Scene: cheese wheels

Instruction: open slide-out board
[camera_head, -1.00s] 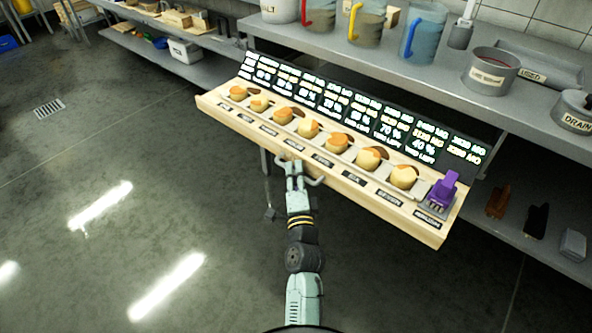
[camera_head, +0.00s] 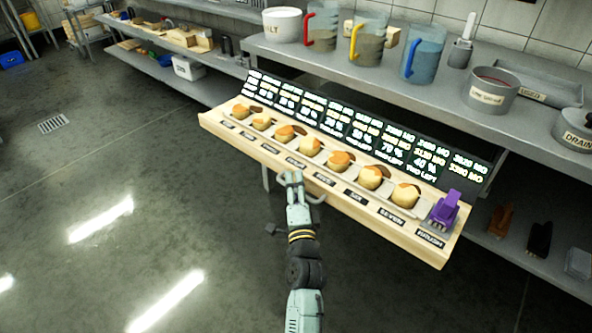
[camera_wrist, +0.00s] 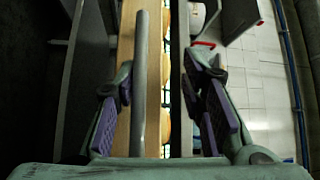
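The slide-out board (camera_head: 225,131) is a long pale wooden tray below the shelf, jutting out in front of it. Several small cheese wheels (camera_head: 310,146) sit in a row on it, with black percentage displays (camera_head: 320,110) behind. A grey bar handle (camera_head: 318,198) is on its front face. My gripper (camera_head: 292,180) is at this handle. In the wrist view my gripper (camera_wrist: 165,100) has its purple-padded fingers wide apart. The handle bar (camera_wrist: 140,80) stands between them, nearer the left pad. I cannot tell whether that pad touches it.
A purple device (camera_head: 444,208) stands at the board's right end. The grey shelf (camera_head: 450,105) behind carries measuring jugs (camera_head: 425,55) and a grey pot (camera_head: 490,92). A lower shelf (camera_head: 545,270) is at the right. The floor (camera_head: 120,180) left of my arm is clear.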

